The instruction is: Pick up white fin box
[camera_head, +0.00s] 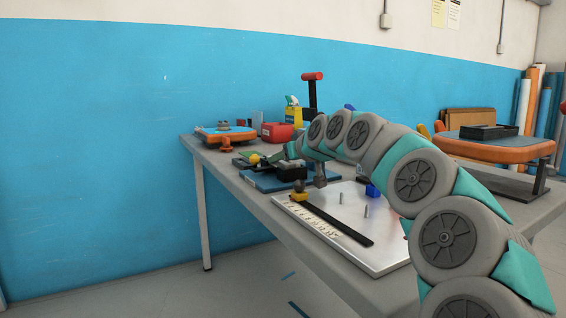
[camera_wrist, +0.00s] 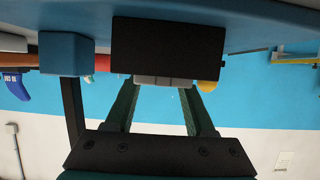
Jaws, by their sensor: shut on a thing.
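In the wrist view, which is turned over, the two dark green fingers of my gripper (camera_wrist: 165,92) reach toward a black block. A pale grey-white piece, seemingly the white fin box (camera_wrist: 165,82), sits between the fingertips, and my gripper is shut on it. The black block (camera_wrist: 168,47) covers part of it. In the head view, my arm reaches over the table to my gripper (camera_head: 284,152) at the blue mat. The fin box cannot be made out there.
The blue mat (camera_head: 262,184) bears a black block (camera_head: 291,172). In front lies a pale panel (camera_head: 388,243) with a black-edged ruler (camera_head: 322,222) and upright pins. A red box (camera_head: 277,132) and an orange-edged board (camera_head: 225,135) stand behind. Another board (camera_head: 493,151) is at right.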

